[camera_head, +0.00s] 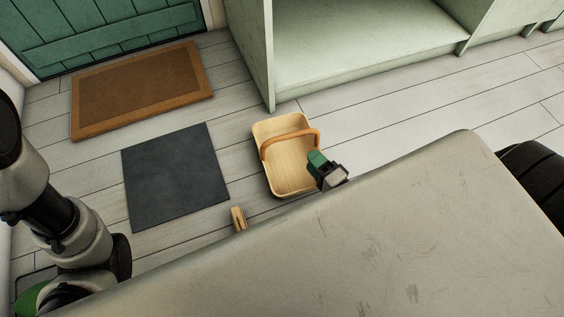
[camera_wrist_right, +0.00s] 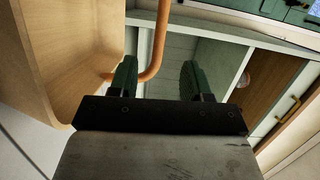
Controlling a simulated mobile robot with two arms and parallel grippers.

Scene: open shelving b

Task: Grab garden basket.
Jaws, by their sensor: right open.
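The garden basket (camera_head: 288,178) is a pale wooden basket with an orange-brown arched handle (camera_head: 283,138). It stands upright on the floor in front of the shelving. My right gripper (camera_head: 317,160) is at the basket's right side, close to one end of the handle. In the right wrist view, the basket (camera_wrist_right: 62,45) fills the left side. The handle (camera_wrist_right: 159,45) appears between the open green fingers of my right gripper (camera_wrist_right: 158,78), nearer the left one. Whether it lies within their depth is unclear.
Pale green shelving (camera_head: 370,50) stands behind the basket. A brown doormat (camera_head: 145,88) and a dark grey mat (camera_head: 175,178) lie to the left, before a green door (camera_head: 110,35). A small tan object (camera_head: 239,219) is partly hidden by my body. Floor right of the basket is clear.

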